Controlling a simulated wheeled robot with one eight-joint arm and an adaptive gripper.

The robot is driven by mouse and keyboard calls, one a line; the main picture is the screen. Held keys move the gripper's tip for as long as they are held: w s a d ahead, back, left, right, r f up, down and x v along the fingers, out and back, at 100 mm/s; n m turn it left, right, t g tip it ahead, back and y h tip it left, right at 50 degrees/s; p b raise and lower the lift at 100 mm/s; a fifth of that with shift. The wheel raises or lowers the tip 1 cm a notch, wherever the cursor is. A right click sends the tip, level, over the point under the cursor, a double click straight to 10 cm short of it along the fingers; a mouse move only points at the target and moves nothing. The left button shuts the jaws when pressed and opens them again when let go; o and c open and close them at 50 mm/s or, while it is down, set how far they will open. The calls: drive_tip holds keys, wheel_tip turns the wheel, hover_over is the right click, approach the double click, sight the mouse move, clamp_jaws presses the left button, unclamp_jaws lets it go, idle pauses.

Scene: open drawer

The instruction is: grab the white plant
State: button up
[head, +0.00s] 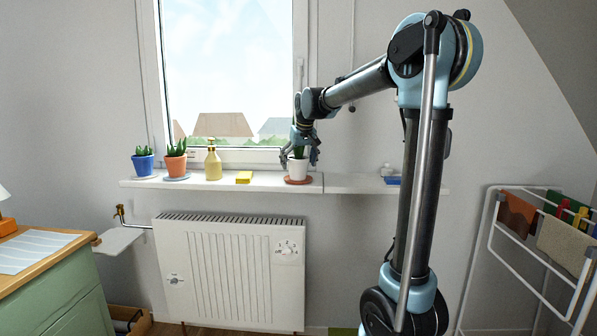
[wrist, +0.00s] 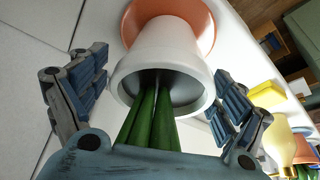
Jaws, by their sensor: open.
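The white plant (head: 298,169) is a white pot with green leaves. It stands upright on an orange saucer (head: 299,181) on the window sill. In the wrist view the white pot (wrist: 168,50) fills the middle, with its green leaves (wrist: 152,118) reaching towards the camera and partly hidden by my gripper's body. My gripper (head: 299,158) is over the plant from above, with its fingers spread on both sides of it. In the wrist view a finger shows on each side of the pot, with gaps between; the jaws are open.
The sill (head: 345,183) also bears a blue pot plant (head: 144,163), an orange pot plant (head: 176,165), a yellow soap bottle (head: 213,163) and a yellow sponge (head: 244,177), all left of the white plant. A blue item (head: 392,180) lies to the right. A radiator (head: 225,270) is below.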

drive_tip(key=shift+x, duration=1.65)
drive_tip(key=c, duration=1.5)
drive_tip(key=shift+c, duration=0.2)
